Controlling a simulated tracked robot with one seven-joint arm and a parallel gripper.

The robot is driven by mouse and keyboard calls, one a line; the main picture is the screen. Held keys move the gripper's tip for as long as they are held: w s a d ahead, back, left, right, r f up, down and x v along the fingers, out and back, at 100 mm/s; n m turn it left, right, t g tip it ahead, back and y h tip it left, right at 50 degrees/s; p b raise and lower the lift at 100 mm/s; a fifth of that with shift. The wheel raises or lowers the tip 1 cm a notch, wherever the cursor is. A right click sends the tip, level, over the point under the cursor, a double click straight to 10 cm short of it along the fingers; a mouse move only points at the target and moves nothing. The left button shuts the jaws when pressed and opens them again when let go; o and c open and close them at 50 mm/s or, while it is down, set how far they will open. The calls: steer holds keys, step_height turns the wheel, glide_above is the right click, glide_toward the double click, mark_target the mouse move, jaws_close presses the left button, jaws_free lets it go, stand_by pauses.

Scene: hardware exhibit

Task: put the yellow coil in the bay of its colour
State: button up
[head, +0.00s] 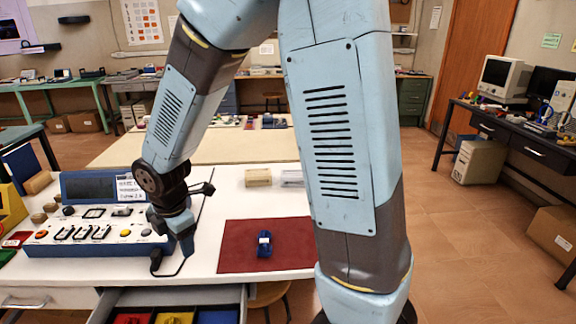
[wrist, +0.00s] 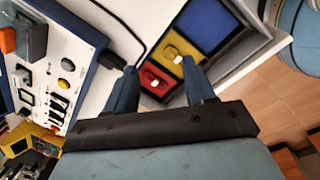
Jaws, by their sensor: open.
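The yellow coil (wrist: 171,52), with a pale label, lies in the yellow bay (wrist: 190,70) of the open drawer in the wrist view. In the head view the yellow bay (head: 173,318) is cut by the bottom edge. My gripper (wrist: 160,84) is open and empty. Its fingers appear on either side of the red and yellow bays in the wrist view, and I cannot tell how far above the drawer they are. In the head view my gripper (head: 172,252) is over the table's front edge, by the control panel.
A red coil (wrist: 152,82) lies in the red bay. The blue bay (wrist: 207,22) looks empty. A blue coil (head: 264,245) rests on the dark red mat (head: 235,258). The control panel (head: 85,240) stands at the left, with a black cable (head: 183,266) near my gripper.

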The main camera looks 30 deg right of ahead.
steer(key=s+d+r+m+t, duration=0.2)
steer(key=s+d+r+m, duration=0.5)
steer(key=d+r+m, duration=0.3)
steer(key=s+d+r+m+t, duration=0.2)
steer(key=s+d+r+m, duration=0.5)
steer(key=d+r+m, duration=0.4)
steer(key=shift+s+d+r+m, duration=0.2)
steer(key=shift+s+r+m, duration=0.15)
steer(key=shift+m, duration=0.55)
